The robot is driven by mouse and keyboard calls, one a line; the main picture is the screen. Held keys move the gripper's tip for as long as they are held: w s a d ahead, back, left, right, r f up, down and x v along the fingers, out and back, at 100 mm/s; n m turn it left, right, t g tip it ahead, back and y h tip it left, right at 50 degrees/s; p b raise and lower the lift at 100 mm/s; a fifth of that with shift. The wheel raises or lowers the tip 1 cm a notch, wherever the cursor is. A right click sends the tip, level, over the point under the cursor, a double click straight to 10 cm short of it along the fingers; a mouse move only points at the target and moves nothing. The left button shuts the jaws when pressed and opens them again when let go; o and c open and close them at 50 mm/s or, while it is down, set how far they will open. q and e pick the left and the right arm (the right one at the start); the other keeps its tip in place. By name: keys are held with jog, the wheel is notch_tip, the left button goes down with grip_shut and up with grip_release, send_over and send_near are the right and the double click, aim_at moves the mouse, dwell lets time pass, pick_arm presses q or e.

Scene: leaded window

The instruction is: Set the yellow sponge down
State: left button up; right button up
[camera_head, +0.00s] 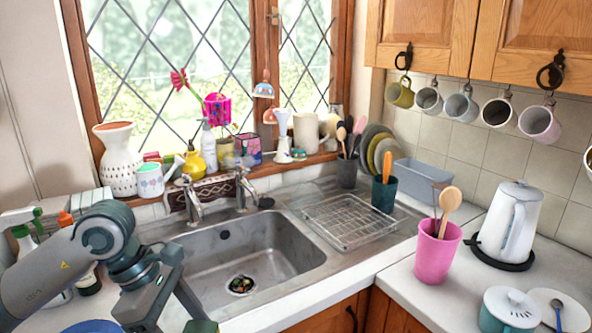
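My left gripper (172,312) comes in from the left and points down at the bottom edge, in front of the sink's near left corner. Its fingertips are at or beyond the edge of the picture, so I cannot tell whether it is open or shut. No other yellow sponge is visible. My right gripper is not in view.
The steel sink (290,262) is empty except for its drain. A wire rack (348,221) lies on the drainer. A pink utensil pot (437,252), a white kettle (508,222) and a lidded pot (508,310) stand on the right counter. A blue round item (92,327) shows bottom left.

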pick_arm(q)
jog(key=m, duration=0.1)
jog(key=f+m+g, duration=0.1)
jog(key=m, duration=0.2)
jog(key=shift+s+d+f+m+g+y, duration=0.3)
jog(key=shift+s+d+f, duration=0.05)
jog(key=shift+f, duration=0.05)
jog(key=m, duration=0.1)
jog(key=f+m+g, duration=0.1)
jog(key=f+m+y, duration=0.1)
jog(key=m, duration=0.1)
jog(key=shift+s, duration=0.3)
jog(key=a+f+m+y, duration=0.1)
jog(key=m, duration=0.2)
jog(key=a+f+m+g+y, duration=0.1)
jog(key=m, duration=0.2)
jog(key=s+a+f+m+y, duration=0.1)
jog(key=m, duration=0.2)
jog(key=shift+a+f+g, duration=0.1)
jog(key=shift+f+g, duration=0.2)
jog(key=shift+f, duration=0.1)
jog(key=shift+s, duration=0.1)
dwell(1.1)
dwell(1.2)
